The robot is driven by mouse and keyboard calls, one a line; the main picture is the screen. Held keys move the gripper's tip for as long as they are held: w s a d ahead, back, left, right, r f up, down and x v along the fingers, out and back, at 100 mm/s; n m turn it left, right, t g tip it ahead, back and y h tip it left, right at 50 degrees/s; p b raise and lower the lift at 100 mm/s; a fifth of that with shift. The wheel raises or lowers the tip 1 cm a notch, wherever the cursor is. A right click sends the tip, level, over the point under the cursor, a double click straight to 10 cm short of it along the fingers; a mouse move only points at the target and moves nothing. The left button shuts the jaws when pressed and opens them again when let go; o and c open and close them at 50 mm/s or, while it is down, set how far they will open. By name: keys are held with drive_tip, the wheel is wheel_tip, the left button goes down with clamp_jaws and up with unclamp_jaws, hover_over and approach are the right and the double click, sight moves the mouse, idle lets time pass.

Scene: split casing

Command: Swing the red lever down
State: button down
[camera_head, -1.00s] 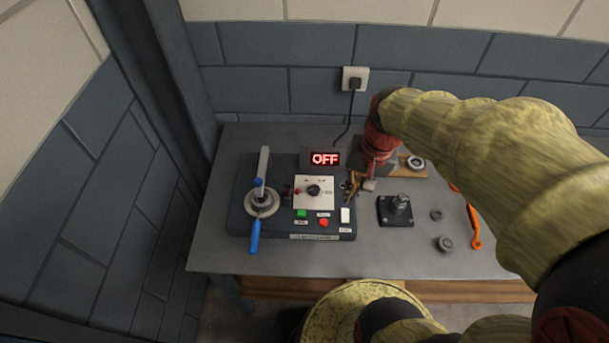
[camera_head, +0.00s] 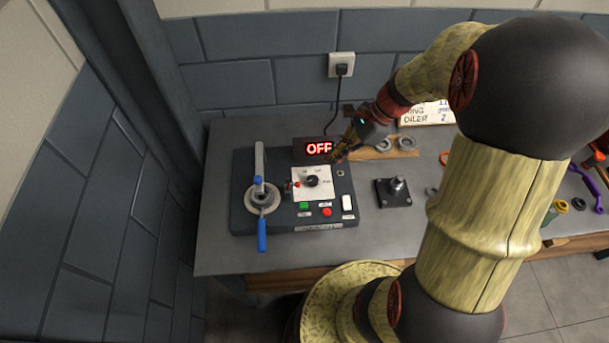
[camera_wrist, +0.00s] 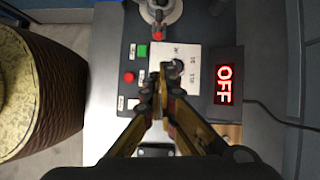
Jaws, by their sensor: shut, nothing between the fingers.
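A small lever with a red knob (camera_head: 297,184) stands on the dark control box (camera_head: 240,221), at the left edge of a white dial plate (camera_head: 301,195). In the wrist view its red knob (camera_wrist: 158,15) shows near the top edge. My gripper (camera_head: 338,155) is shut and empty, to the right of the lever and near the lit OFF display (camera_head: 318,148). In the wrist view my gripper (camera_wrist: 161,82) covers part of the dial plate, and its fingers are apart from the lever. Whether they touch the box cannot be told.
A blue-handled lever (camera_head: 262,235) on a round fitting is left of the red one. Green (camera_head: 304,206) and red (camera_head: 327,212) buttons are in front of the plate. A black block with a post (camera_head: 393,193) stands right of the box. A cable runs to the wall socket.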

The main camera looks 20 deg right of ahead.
sight(292, 184)
drive_tip(key=shift+f, duration=0.1)
drive_tip(key=b+x, duration=0.2)
drive_tip(key=x, duration=0.8)
drive_tip(key=a, duration=0.2)
drive_tip(key=a+r, duration=0.1)
drive_tip(key=shift+w+a+r, duration=0.15)
drive_tip(key=shift+w+a, duration=0.25)
drive_tip(key=shift+r, duration=0.1)
drive_tip(key=shift+a+r+h+p, duration=0.15)
drive_tip(key=shift+h+p, duration=0.15)
drive_tip(key=shift+p, duration=0.55)
